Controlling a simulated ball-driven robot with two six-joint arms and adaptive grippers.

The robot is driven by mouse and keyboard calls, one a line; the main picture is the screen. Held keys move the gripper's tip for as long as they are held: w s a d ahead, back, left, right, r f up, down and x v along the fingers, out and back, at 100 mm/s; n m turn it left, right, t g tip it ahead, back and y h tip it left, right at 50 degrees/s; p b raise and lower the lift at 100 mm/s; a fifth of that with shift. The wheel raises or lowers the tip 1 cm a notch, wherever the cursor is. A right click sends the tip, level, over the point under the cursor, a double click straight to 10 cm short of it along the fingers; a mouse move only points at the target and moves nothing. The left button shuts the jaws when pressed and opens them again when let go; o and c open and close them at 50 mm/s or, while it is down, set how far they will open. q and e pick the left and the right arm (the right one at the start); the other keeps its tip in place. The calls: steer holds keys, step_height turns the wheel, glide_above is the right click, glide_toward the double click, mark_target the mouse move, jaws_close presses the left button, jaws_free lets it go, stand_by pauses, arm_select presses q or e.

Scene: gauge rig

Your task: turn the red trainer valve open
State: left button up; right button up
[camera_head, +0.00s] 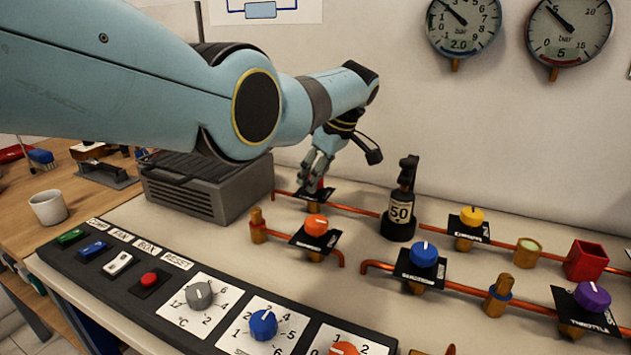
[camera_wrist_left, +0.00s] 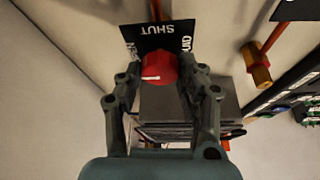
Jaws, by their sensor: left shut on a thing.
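The red trainer valve (camera_wrist_left: 158,70) is a round red knob with a white pointer mark, on a black plate (camera_wrist_left: 160,37) lettered SHUT. In the left wrist view the mark points left, towards partly hidden lettering. My left gripper (camera_wrist_left: 160,80) is shut on the knob, one finger on each side. In the head view my left gripper (camera_head: 318,168) reaches down to the valve at the back pipe. There the knob is mostly hidden by the fingers. My right gripper is not in view.
A grey ribbed box (camera_head: 205,190) stands close left of the valve. An orange valve (camera_head: 315,226) is in front, with blue (camera_head: 424,254), yellow (camera_head: 471,216) and purple (camera_head: 592,296) ones further right.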

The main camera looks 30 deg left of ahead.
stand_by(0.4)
arm_select(q)
steer(key=o, duration=1.1)
steer(key=shift+o, duration=0.2)
steer(key=v, duration=1.2)
steer(key=shift+f, duration=0.1)
